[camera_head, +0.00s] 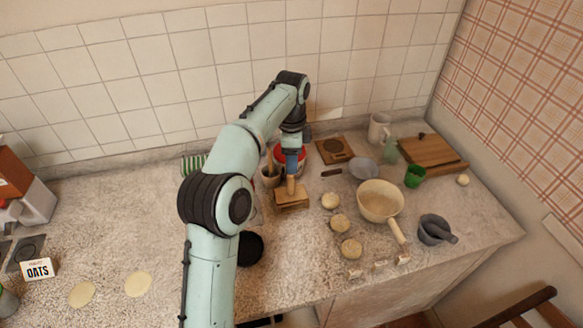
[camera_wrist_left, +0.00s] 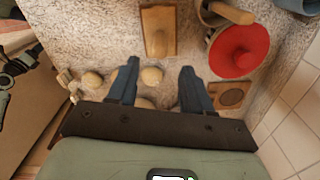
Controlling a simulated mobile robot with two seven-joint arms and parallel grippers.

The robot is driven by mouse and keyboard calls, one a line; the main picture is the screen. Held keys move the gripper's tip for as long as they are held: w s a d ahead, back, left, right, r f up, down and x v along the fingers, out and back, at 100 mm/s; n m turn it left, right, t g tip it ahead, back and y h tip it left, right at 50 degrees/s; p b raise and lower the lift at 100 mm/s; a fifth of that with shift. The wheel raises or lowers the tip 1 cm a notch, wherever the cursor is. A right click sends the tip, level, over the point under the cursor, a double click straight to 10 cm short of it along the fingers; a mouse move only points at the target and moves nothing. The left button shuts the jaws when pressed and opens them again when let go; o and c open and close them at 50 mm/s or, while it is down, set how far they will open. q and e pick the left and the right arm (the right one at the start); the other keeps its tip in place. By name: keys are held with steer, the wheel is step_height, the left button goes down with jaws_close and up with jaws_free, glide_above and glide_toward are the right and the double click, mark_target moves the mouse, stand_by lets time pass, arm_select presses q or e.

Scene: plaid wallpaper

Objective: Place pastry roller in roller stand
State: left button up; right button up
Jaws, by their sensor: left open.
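The pastry roller appears as a light wooden piece (camera_head: 291,186) standing upright at the wooden roller stand (camera_head: 293,202) near the middle of the counter. In the left wrist view the roller (camera_wrist_left: 157,40) shows over the flat, rectangular stand (camera_wrist_left: 171,17). I cannot tell how deeply it sits in the stand. My left gripper (camera_head: 291,172) points down just above the roller in the head view. In the left wrist view its fingers (camera_wrist_left: 158,80) are spread with nothing held, and the roller is apart from them. My right gripper is not in view.
A mortar with pestle (camera_head: 271,177) and a red-topped item (camera_wrist_left: 240,50) stand close to the stand. Dough balls (camera_head: 339,223), a pan (camera_head: 379,201) and a grey mortar (camera_head: 434,231) lie to the right. A wooden trivet (camera_head: 335,150) lies behind. The counter front-left is fairly clear.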

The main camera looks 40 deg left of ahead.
arm_select(q)
step_height(320, 180, up, 3)
steer(key=shift+f+p, duration=0.15)
steer(key=shift+p, duration=0.15)
stand_by(0.4)
